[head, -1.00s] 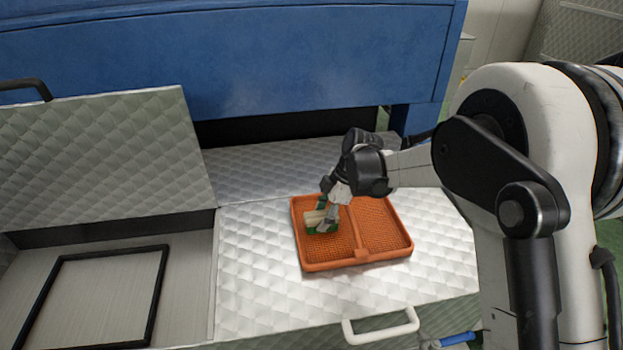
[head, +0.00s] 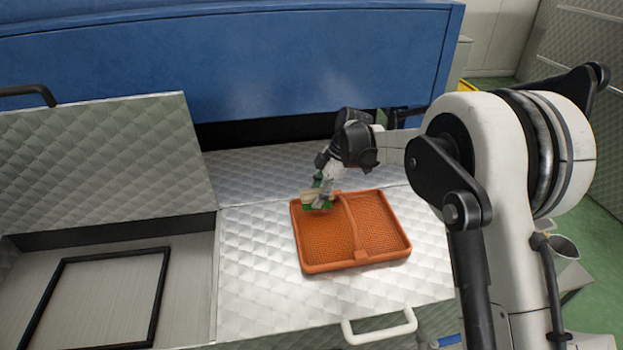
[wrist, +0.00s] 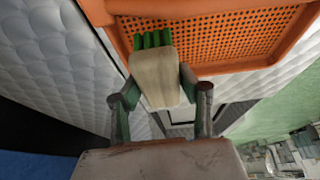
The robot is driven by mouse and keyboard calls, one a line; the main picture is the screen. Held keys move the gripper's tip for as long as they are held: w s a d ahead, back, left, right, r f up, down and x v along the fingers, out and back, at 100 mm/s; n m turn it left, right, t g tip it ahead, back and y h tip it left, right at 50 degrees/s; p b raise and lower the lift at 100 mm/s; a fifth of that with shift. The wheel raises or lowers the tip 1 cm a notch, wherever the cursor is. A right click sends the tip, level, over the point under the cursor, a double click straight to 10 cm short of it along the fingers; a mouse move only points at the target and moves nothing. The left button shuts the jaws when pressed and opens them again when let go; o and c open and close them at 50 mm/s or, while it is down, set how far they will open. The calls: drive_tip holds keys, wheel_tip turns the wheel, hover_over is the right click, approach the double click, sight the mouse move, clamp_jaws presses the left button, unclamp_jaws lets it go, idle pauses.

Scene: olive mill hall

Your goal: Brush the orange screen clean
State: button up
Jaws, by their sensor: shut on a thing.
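The orange screen (head: 370,251) lies flat on the quilted metal top in the head view. It is a shallow perforated tray with a raised rim and a bar dividing it into two sections. My gripper (head: 322,194) is shut on a brush (head: 312,201) with a pale block and green bristles. The brush is at the far edge of the screen's left section; I cannot tell if the bristles touch it. In the wrist view, both fingers of my gripper (wrist: 160,92) clasp the brush block (wrist: 155,78), with green bristles beyond it over the orange screen (wrist: 290,45).
A raised metal lid (head: 100,160) stands at left behind an open bay with a black frame (head: 60,262). A blue machine housing (head: 230,65) spans the back. A white handle (head: 380,329) sticks out at the front edge. Metal surface around the screen is clear.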

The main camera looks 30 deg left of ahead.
drive_tip(key=shift+w+a+r, duration=0.1)
drive_tip(key=shift+w+r, duration=0.05)
drive_tip(key=shift+r, duration=0.25)
drive_tip(key=shift+r+p, duration=1.15)
drive_tip(key=shift+r, duration=1)
